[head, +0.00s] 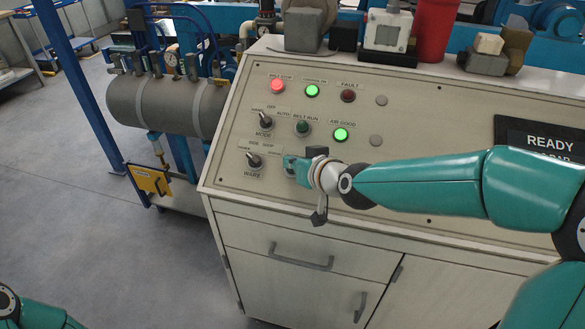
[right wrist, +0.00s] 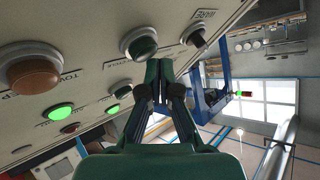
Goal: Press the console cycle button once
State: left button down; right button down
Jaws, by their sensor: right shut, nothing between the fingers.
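The console (head: 230,180) has a sloped cream panel with labelled knobs, buttons and lamps. My right gripper (head: 290,164) is low on this panel, just right of the WARE knob (head: 254,161), and hides most of the button there. In the right wrist view the shut, empty fingertips (right wrist: 158,70) point at the panel beside a dark green round button (right wrist: 138,43). This button stands next to the WARE knob (right wrist: 195,35) and looks like the cycle button. Whether the fingertips touch it I cannot tell. My left gripper is out of view.
The dark green BELT RUN button (head: 303,127) and MODE knob (head: 265,122) are just above my right gripper. A large brown-red button (right wrist: 35,75) is nearby. The READY display (head: 545,140) is at the right. A red container (head: 434,30) and other items stand along the console's back.

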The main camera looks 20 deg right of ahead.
jog(key=shift+w+d+f+b, duration=0.15)
jog(key=shift+w+f+b, duration=0.05)
jog(key=shift+f+b, duration=0.4)
dwell(0.8)
jog(key=shift+r, duration=0.15)
jog(key=shift+s+a+r+p, duration=0.2)
jog(key=shift+r+p, duration=0.2)
jog(key=shift+p, duration=0.15)
jog(key=shift+s+a+r+p, duration=0.1)
jog(key=shift+s+r+p, duration=0.05)
jog(key=shift+r+p, duration=0.3)
jog(key=shift+f, duration=0.1)
